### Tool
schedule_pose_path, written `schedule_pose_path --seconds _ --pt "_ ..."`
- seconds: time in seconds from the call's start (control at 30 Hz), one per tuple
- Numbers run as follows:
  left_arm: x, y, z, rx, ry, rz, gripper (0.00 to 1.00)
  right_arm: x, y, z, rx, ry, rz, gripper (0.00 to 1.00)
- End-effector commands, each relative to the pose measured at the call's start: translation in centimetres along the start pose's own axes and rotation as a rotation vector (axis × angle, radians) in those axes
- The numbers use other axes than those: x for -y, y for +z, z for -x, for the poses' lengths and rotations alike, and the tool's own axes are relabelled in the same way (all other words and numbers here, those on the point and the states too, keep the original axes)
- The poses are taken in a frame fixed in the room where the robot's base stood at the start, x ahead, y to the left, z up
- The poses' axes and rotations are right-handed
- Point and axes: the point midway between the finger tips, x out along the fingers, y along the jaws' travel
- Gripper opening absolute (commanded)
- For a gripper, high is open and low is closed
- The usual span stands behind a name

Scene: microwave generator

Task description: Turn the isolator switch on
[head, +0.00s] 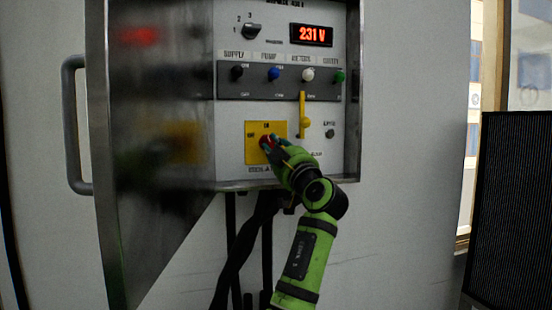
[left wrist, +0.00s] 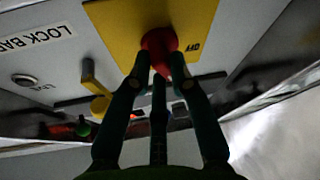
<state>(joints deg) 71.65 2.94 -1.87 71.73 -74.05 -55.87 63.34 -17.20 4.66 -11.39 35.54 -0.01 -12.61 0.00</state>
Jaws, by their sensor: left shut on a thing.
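The isolator switch is a red knob (head: 266,142) on a yellow plate (head: 252,132) low on the panel in the head view. The plate carries ON and OFF marks. In the left wrist view the red knob (left wrist: 159,46) sits at top centre, against the yellow plate (left wrist: 118,28). My left gripper (head: 272,146) has its fingers shut on the knob; they also close around it in the left wrist view (left wrist: 158,65). The fingers partly hide the knob, so its exact setting cannot be told. My right gripper is in neither view.
A yellow lever (head: 303,108) stands just right of the plate, under a row of coloured switches (head: 274,73). A lit display (head: 311,34) reads 231 V. The open cabinet door (head: 150,120) with its handle (head: 72,125) is at the left. Cables hang below.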

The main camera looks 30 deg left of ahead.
Motion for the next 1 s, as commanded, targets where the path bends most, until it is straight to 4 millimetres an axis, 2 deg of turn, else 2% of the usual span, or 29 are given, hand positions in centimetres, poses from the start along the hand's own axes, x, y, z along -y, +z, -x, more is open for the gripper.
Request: schedule_pose_path --seconds 0.1,0.5,1.0 --pt "0.23 -0.25 -0.05 -0.009 0.04 -0.09 0.0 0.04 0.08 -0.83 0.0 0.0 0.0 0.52" --pt "0.31 -0.49 -0.11 -0.01 0.133 -0.317 0.0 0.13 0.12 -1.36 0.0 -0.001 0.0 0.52" --pt "0.29 -0.67 -0.14 -0.013 0.159 -0.383 0.0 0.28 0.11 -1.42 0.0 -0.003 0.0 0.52"
